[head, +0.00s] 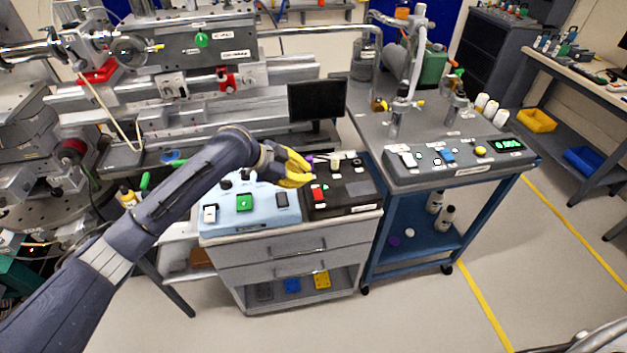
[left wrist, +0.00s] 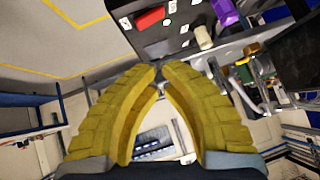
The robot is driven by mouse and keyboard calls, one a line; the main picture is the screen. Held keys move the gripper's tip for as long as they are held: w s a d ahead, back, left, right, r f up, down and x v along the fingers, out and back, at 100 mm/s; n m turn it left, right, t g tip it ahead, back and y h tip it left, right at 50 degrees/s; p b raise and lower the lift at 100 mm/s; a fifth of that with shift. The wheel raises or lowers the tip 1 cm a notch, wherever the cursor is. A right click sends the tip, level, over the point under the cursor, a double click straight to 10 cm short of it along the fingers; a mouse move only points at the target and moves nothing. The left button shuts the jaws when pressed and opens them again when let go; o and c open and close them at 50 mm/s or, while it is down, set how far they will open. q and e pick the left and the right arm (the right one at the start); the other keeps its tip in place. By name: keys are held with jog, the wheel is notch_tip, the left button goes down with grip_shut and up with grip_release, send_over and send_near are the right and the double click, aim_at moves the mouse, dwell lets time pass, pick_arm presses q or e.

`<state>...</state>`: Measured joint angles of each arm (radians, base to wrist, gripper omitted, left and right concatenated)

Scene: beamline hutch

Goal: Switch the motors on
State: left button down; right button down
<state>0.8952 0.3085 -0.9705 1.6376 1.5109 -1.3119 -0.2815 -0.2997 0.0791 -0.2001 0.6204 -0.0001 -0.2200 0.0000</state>
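My left gripper (head: 298,172), with yellow ribbed fingers, hovers over the back of the black control box (head: 345,190). In the left wrist view its fingertips (left wrist: 160,70) nearly meet, with nothing between them. The black box carries a red switch (head: 318,194), small buttons and a purple knob (head: 308,160); the red switch (left wrist: 150,18), purple knob (left wrist: 226,12) and a cream knob (left wrist: 203,37) also show beyond the fingertips. The light blue panel (head: 262,219) beside it has a green button (head: 244,203) and two rockers. Labels are too small to read, so I cannot tell which control is for the motors.
Both control boxes stand on a grey drawer cabinet (head: 285,248). A monitor (head: 317,100) stands behind. To the right, a blue cart (head: 410,262) carries another grey control panel (head: 450,172) and bottles. Beamline equipment fills the left. The floor at front right is clear.

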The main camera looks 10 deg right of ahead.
pick_arm(q)
jog(key=shift+v, duration=1.7)
jog(key=shift+w, duration=0.1)
